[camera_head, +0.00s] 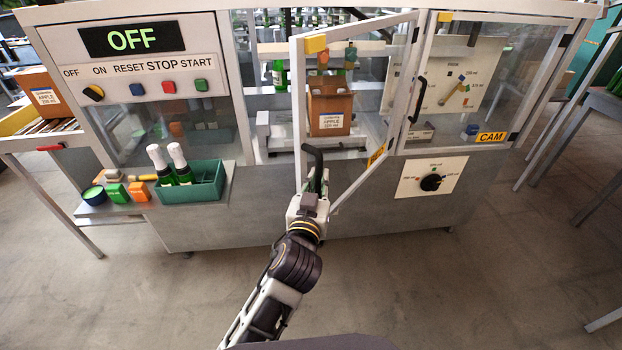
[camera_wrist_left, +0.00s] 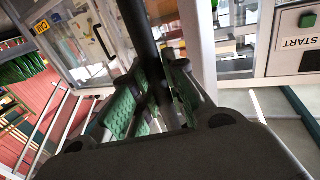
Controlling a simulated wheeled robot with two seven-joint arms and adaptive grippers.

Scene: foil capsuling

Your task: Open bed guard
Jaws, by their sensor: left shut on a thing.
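The bed guard (camera_head: 298,112) is a clear door in a white frame at the middle of the machine in the head view. It stands swung outward toward me, with its far side at the right by the hinge post. A black handle (camera_head: 313,154) is on its near edge. My left gripper (camera_head: 315,182) is shut on this handle. In the left wrist view, the green-padded fingers of my left gripper (camera_wrist_left: 153,90) close around the black bar of the handle (camera_wrist_left: 138,28). My right gripper is not in view.
A brown carton (camera_head: 330,103) stands inside behind the guard. The cam guard (camera_head: 517,95) at right is shut, with a dial panel (camera_head: 432,177) below. The display (camera_head: 132,38) reads OFF. A green crate (camera_head: 207,188) with foiled bottles sits on the left shelf. Floor in front is clear.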

